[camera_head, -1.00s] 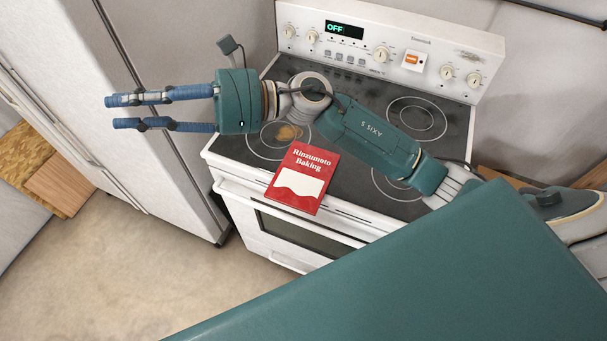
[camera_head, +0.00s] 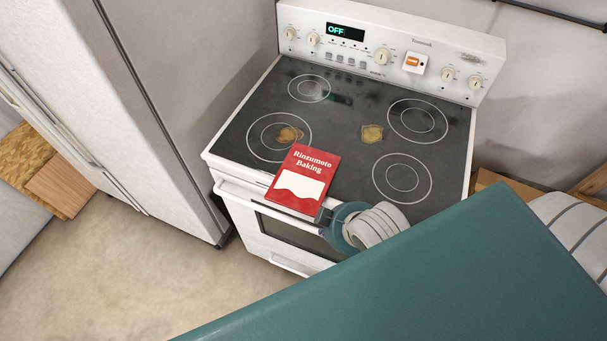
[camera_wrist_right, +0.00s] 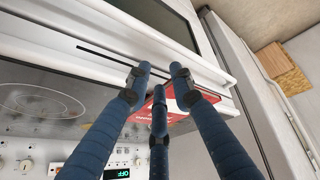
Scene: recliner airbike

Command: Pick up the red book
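The red book (camera_head: 302,179), titled "Rinzumoto Baking", lies flat at the front edge of the stove top, its near end over the edge. In the right wrist view part of the book (camera_wrist_right: 174,106) shows behind and between my blue fingers. My right gripper (camera_wrist_right: 160,76) appears open, with its fingers spread near the book; I cannot tell whether they touch it. In the head view only my teal and grey wrist shows, by the book's lower right corner; the fingers are hidden. My left gripper is not in view.
The white stove (camera_head: 236,189) has a dark cooktop (camera_head: 345,155) with stains and a back control panel. The oven handle (camera_wrist_right: 100,35) is close to my right fingers. A tall white fridge (camera_head: 190,100) stands at left. The floor (camera_head: 120,270) at front left is clear.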

